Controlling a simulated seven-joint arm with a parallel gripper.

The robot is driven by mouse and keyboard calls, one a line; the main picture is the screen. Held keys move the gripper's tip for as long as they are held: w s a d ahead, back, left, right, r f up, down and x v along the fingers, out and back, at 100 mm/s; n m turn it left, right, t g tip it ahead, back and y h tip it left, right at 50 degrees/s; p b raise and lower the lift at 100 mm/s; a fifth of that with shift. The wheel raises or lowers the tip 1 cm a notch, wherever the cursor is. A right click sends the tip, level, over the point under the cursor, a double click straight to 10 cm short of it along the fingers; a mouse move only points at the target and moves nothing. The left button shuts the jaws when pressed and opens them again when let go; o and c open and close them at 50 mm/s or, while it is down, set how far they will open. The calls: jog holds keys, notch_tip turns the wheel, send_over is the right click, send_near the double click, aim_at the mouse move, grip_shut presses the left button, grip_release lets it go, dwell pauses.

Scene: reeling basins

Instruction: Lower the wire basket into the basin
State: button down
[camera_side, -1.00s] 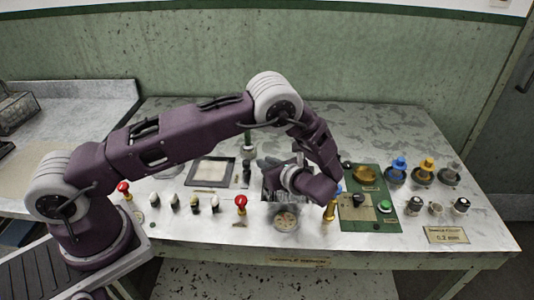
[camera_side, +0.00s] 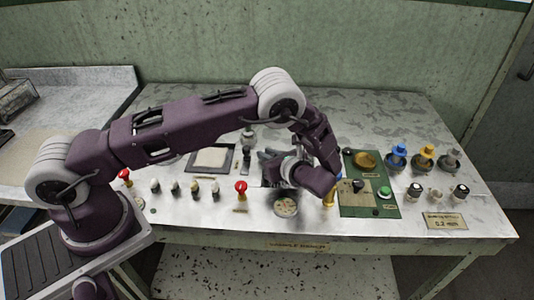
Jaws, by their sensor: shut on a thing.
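My gripper (camera_side: 272,166) points down at the middle of the metal worktop (camera_side: 420,125), partly hidden by my wrist. It is shut on the wire basket, of which little shows; my gripper and wrist cover most of it. A dark patch lies directly below the gripper, where the basin seems to be. The basin's rim and the basket's depth in it cannot be made out.
A round perforated disc (camera_side: 285,207) lies just in front of my wrist. A brass post (camera_side: 329,197) and green panel (camera_side: 368,183) are close on the right. Blue (camera_side: 397,156) and yellow (camera_side: 424,157) knobs stand farther right.

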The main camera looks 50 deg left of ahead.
jog(key=shift+f, duration=0.25)
jog(key=c, duration=0.8)
grip_release()
jog(key=shift+c, duration=0.2)
notch_tip(320, 180, up, 7)
jog(key=s+r+n+g+h, duration=0.2)
jog(key=s+r+n+h, duration=0.65)
jog(key=s+r, duration=0.6)
jog(key=s+d+r+n+t+h, duration=0.2)
jog(key=s+d+r+n, duration=0.2)
jog(key=s+n, duration=0.2)
jog(key=s+d+r+n+t+h, duration=0.2)
jog(key=s+d+r+n+t, duration=0.1)
jog(key=s, duration=0.5)
jog(key=d+r+n, duration=0.1)
jog(key=n, duration=0.1)
jog(key=shift+s+d+n+h, duration=0.2)
jog(key=shift+s+n+h, duration=0.05)
jog(key=shift+n+h, duration=0.1)
